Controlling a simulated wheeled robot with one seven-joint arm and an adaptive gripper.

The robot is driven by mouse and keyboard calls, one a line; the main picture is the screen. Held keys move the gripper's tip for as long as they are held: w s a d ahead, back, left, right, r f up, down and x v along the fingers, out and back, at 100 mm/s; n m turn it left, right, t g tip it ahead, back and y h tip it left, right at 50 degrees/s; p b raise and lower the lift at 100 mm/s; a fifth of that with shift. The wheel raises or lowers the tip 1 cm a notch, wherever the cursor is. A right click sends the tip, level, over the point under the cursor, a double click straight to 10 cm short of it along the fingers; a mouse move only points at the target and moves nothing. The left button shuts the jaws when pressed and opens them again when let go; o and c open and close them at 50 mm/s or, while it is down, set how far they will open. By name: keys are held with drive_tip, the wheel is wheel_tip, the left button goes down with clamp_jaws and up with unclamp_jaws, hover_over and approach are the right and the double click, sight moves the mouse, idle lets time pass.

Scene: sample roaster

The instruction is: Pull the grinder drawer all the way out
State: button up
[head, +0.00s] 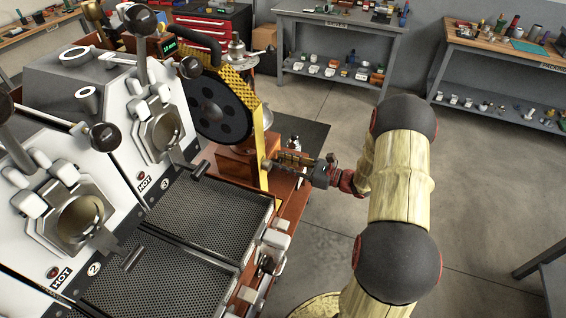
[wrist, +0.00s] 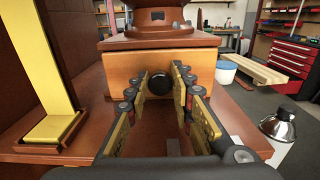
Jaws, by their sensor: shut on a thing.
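The grinder's brown wooden base (head: 238,163) stands on the reddish-brown bench behind the yellow guard of a large black wheel, which partly hides it. In the wrist view, the drawer (wrist: 122,72) has a light orange wooden front below the grinder's darker body (wrist: 160,38). A round black knob (wrist: 159,85) sits at the middle of the drawer front. My gripper (wrist: 160,73) reaches level to the drawer, with its fingers on both sides of the knob, shut on it. In the head view my gripper (head: 285,163) is at the base's right side. How far the drawer is out I cannot tell.
A yellow upright (wrist: 52,70) stands close left of my gripper in the wrist view. A silver-topped jar (wrist: 279,125) is at the right. Open floor (head: 480,190) lies right of my arm.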

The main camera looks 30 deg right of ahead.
clamp_jaws()
drive_tip(key=shift+d, duration=0.1)
drive_tip(key=shift+s+d, duration=0.2)
drive_tip(key=shift+s, duration=0.1)
drive_tip(key=p+v, duration=0.3)
drive_tip(key=v, duration=0.8)
drive_tip(key=shift+s+d, duration=0.1)
drive_tip(key=o, duration=0.9)
unclamp_jaws()
drive_tip(key=shift+o, duration=0.3)
